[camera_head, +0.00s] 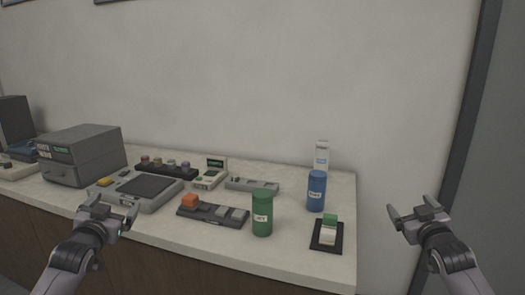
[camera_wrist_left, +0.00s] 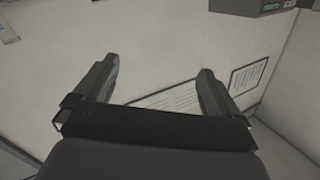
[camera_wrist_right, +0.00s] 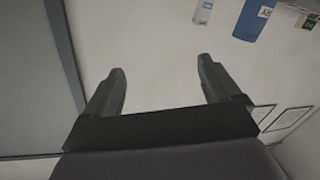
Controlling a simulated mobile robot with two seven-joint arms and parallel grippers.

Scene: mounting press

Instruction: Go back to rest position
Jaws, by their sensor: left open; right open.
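My left gripper (camera_head: 108,213) is open and empty, in front of the counter's left part in the head view. Its two spread fingers also show in the left wrist view (camera_wrist_left: 160,88), with nothing between them but wall and posted sheets behind. My right gripper (camera_head: 415,208) is open and empty, to the right of the counter's end. Its fingers show apart in the right wrist view (camera_wrist_right: 160,85), with only plain wall behind. Neither gripper touches an object.
The counter (camera_head: 300,267) holds a green canister (camera_head: 262,215), a blue canister (camera_head: 316,190), a black stand with a green-topped piece (camera_head: 327,236), a tray with an orange block (camera_head: 212,213), a flat grey device (camera_head: 143,190) and a grey box unit (camera_head: 85,155). A white bottle (camera_head: 321,156) stands behind.

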